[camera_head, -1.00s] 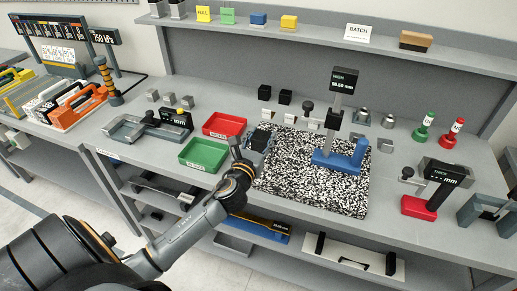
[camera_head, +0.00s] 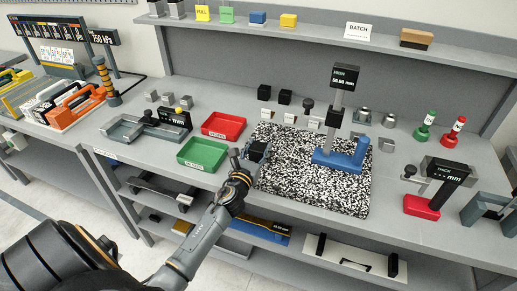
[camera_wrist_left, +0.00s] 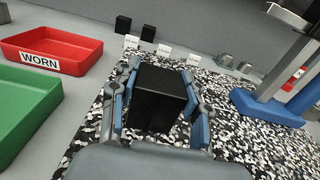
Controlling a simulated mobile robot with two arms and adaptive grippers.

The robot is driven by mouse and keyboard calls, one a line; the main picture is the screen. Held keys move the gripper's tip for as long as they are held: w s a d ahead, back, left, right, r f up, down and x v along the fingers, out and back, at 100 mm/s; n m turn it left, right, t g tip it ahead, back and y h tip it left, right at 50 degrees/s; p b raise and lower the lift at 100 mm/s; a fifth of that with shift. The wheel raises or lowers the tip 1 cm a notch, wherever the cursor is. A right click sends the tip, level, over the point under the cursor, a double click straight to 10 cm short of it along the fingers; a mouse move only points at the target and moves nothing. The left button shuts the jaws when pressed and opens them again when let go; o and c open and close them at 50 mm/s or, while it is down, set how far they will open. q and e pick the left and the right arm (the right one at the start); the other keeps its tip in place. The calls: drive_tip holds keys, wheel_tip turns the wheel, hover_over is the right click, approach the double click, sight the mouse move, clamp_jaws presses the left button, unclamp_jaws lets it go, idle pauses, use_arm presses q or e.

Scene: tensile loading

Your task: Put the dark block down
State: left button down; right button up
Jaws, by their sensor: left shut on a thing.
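The dark block (camera_wrist_left: 160,98) is a black cube between the blue-padded fingers of my left gripper (camera_head: 256,153). My left gripper is shut on it, with a finger against each side. In the head view the dark block (camera_head: 258,149) is at the left edge of the black-and-white speckled plate (camera_head: 315,195). In the left wrist view the speckled plate spreads around and beyond the block. The block's underside is hidden, so I cannot tell whether it touches the plate. My right gripper is not in view.
A green tray (camera_head: 203,154) and a red tray (camera_head: 223,125) stand left of the plate. A blue-based height gauge (camera_head: 338,158) stands on the plate's right part. Two small black cubes (camera_head: 285,97) sit behind it. The plate's front is clear.

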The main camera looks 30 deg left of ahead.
use_arm(q)
drive_tip(key=c, duration=0.7)
unclamp_jaws()
drive_tip(key=shift+f, duration=0.15)
drive_tip(key=shift+o, duration=0.2)
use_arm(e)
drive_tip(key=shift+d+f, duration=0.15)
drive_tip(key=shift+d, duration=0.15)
use_arm(q)
drive_tip(key=shift+r, duration=0.3)
drive_tip(key=b+v, duration=0.1)
drive_tip(key=v, duration=1)
drive_tip(key=shift+f+b, duration=0.25)
drive_tip(key=shift+b, duration=0.15)
drive_tip(key=shift+s+d, duration=0.1)
drive_tip(key=shift+s, duration=0.35)
drive_tip(key=shift+s+r, duration=0.1)
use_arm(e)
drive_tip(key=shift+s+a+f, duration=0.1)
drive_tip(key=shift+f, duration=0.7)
